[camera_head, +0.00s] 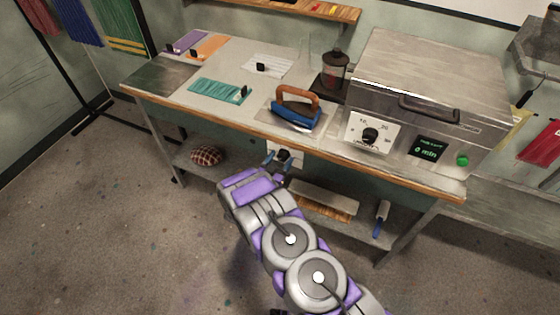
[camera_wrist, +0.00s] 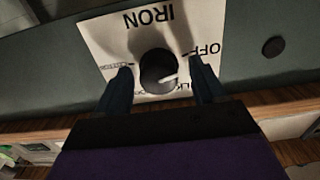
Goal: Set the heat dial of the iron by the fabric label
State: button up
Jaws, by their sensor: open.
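The iron (camera_head: 297,112), with a blue body and brown handle, rests on the bench. Its heat dial, a black knob (camera_wrist: 158,70), is on a white plate (camera_wrist: 112,30) marked IRON, upside down in the wrist view. OFF is at the right; small words at the left and bottom are partly hidden. A pale mark on the knob points roughly right, but the exact setting is unclear. My gripper (camera_wrist: 160,82) is open, with one finger on each side of the knob; contact cannot be told. The teal cloth (camera_head: 215,88) has a small dark tag; its writing is unreadable.
White (camera_head: 262,62), orange (camera_head: 210,46) and purple (camera_head: 186,40) cloths lie at the back left. A metal press (camera_head: 430,85) with its own dial (camera_head: 370,136) stands right of the iron. The bench edge (camera_head: 230,112) is above my gripper; a lower shelf (camera_head: 200,172) lies beneath.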

jog(key=c, duration=1.1)
jog(key=shift+o, duration=0.2)
jog(key=shift+m, duration=0.3)
jog(key=m+p, duration=0.2)
jog(key=shift+r+m, duration=0.15)
jog(key=shift+m, duration=0.15)
jog(key=m+p, duration=0.2)
jog(key=m, duration=0.2)
jog(key=shift+m+p, duration=0.3)
jog(key=shift+p, duration=0.05)
jog(key=m+p, duration=0.3)
jog(key=m, duration=0.1)
jog(key=shift+p, duration=0.4)
jog(key=shift+m+p, duration=1)
jog(key=shift+p, duration=0.1)
jog(key=shift+d, duration=0.1)
